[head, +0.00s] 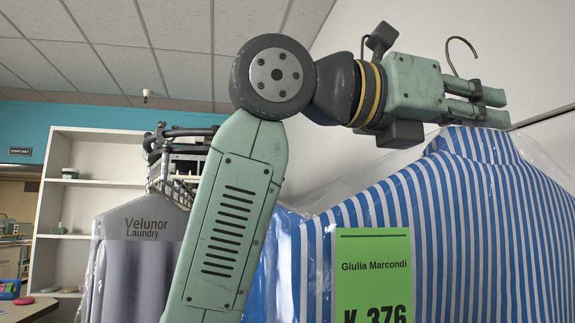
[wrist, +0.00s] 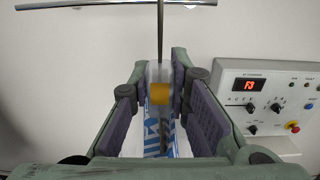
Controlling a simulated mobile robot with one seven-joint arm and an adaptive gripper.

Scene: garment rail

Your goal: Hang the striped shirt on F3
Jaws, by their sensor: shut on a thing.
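The striped shirt (head: 470,220), blue and white under clear plastic, hangs upright from my gripper at the right of the head view. A green tag (head: 372,270) on it reads "Giulia Marcondi" and "K 376". My gripper (head: 492,107) is shut at the hanger's neck, just above the collar. The hanger's hook (head: 463,52) rises above the fingers, and nothing shows inside it in the head view. In the wrist view my gripper (wrist: 165,78) has the hanger stem (wrist: 160,35) between its pads. A silver bar (wrist: 90,6) crosses behind or near the stem top; contact cannot be told.
A control panel (wrist: 268,105) on the wall at right shows "F3" in red. A grey "Velunor Laundry" garment cover (head: 142,250) hangs from a conveyor rail (head: 178,185) behind my arm. White shelves (head: 95,190) stand at the left.

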